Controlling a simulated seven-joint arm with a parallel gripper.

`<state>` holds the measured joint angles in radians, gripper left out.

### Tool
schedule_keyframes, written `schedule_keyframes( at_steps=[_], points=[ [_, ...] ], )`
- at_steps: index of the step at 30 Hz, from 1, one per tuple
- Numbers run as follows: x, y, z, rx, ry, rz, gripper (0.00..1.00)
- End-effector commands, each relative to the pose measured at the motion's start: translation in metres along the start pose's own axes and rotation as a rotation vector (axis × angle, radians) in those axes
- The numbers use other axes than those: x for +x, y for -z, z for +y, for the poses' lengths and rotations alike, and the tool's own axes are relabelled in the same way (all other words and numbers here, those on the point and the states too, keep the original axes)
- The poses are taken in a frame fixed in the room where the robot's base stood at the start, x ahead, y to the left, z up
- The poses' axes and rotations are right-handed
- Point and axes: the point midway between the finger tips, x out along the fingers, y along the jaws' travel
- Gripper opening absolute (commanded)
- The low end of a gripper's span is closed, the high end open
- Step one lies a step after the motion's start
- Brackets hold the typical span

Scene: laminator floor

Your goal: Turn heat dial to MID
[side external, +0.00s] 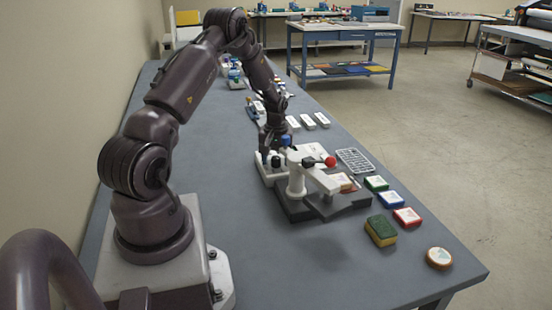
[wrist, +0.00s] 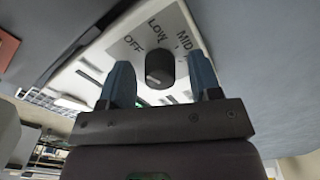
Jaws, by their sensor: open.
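The heat dial (wrist: 160,76) is a dark round knob on a white panel (wrist: 100,57) printed OFF, LOW and MID, left to right, around its far side. I cannot tell clearly where its pointer sits. My gripper (wrist: 161,68) is open, with one blue finger on each side of the dial. Whether either finger touches the knob is unclear. In the side external view my gripper (side external: 276,148) is low over the back left part of the white machine, and the arm's end largely hides the dial there.
The machine has a red-balled lever (side external: 330,161) and a dark base (side external: 345,203). Green, blue and red pads (side external: 407,217), a sponge (side external: 381,231) and a round piece (side external: 439,258) lie to its right. A grey rack (side external: 354,161) is behind. The table's front middle is clear.

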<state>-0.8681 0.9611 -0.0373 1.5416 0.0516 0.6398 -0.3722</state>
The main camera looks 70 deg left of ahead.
Motion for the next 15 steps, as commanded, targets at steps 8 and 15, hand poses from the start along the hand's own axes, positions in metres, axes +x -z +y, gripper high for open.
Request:
schedule_keyframes(
  at_steps=[8,15],
  points=[
    [-0.0001,0.0000,0.0001,0.000,0.000,0.000,0.39],
    [-0.0002,0.0000,0.0002,0.000,0.000,0.000,0.09]
  ],
)
